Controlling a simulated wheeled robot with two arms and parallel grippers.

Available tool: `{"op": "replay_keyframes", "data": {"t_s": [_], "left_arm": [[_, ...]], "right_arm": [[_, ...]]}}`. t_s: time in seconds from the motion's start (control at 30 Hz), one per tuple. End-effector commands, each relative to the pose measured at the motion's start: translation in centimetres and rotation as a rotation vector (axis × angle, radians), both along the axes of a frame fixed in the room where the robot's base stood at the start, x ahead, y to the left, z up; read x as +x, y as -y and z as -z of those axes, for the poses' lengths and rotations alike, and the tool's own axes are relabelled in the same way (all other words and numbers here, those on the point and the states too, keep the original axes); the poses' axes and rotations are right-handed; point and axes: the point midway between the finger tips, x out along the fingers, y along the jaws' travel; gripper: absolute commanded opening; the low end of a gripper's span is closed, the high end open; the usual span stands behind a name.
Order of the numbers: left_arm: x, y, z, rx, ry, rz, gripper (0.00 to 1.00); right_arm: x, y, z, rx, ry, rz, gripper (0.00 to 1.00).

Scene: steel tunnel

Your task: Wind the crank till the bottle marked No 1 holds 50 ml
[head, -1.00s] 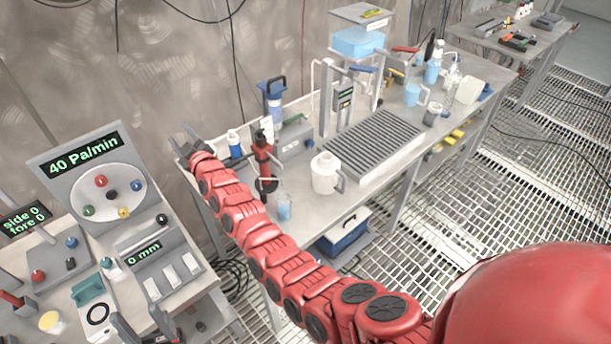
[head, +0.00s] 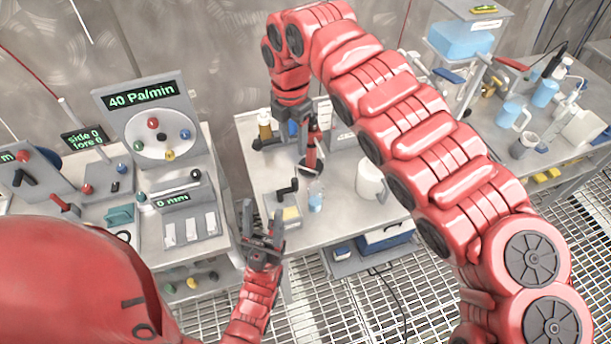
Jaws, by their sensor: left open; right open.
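My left gripper (head: 263,218) is open and empty at the front left edge of the middle bench, its fingers pointing up. Just beyond it, a black crank-like handle (head: 287,190) stands by a small unit with a yellow top (head: 291,213). A small clear bottle with pale blue liquid (head: 316,201) stands right of that unit; I cannot read its marking or level. My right gripper (head: 282,144) is open, pointing down at the back of this bench, beside a red and black upright device (head: 311,152). I cannot tell whether it touches the device.
A panel reading 40 Pa/min (head: 150,125) stands on the left bench. A white jug (head: 370,181) is right of the small bottle, partly behind my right arm. My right arm hides much of the bench behind it. Blue-filled containers (head: 513,112) stand farther right.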

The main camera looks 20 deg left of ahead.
Motion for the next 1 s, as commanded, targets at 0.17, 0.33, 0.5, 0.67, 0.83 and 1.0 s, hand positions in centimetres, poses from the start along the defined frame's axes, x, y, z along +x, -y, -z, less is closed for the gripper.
{"op": "replay_keyframes", "data": {"t_s": [0.17, 0.33, 0.5, 0.67, 0.83, 1.0], "left_arm": [[0.0, 0.0, -1.4, 0.000, 0.000, 0.000, 0.54], [0.0, 0.0, -1.9, 0.000, 0.000, 0.000, 0.54], [0.0, 0.0, -2.9, 0.000, 0.000, 0.000, 0.54], [0.0, 0.0, -3.8, 0.000, 0.000, 0.000, 0.54], [0.0, 0.0, -4.3, 0.000, 0.000, 0.000, 0.54], [0.0, 0.0, -4.5, 0.000, 0.000, 0.000, 0.54]], "right_arm": [[0.0, 0.0, 2.8, 0.001, -0.002, 0.003, 0.55], [0.0, 0.0, 5.8, 0.001, -0.002, 0.004, 0.55], [-0.1, -0.1, 8.8, 0.004, -0.006, 0.004, 0.55], [-0.1, -0.2, 12.3, 0.007, -0.005, 0.003, 0.55], [-0.1, -0.2, 14.7, 0.008, -0.002, 0.002, 0.55], [0.2, -0.2, 15.8, 0.008, 0.003, 0.004, 0.55]]}}
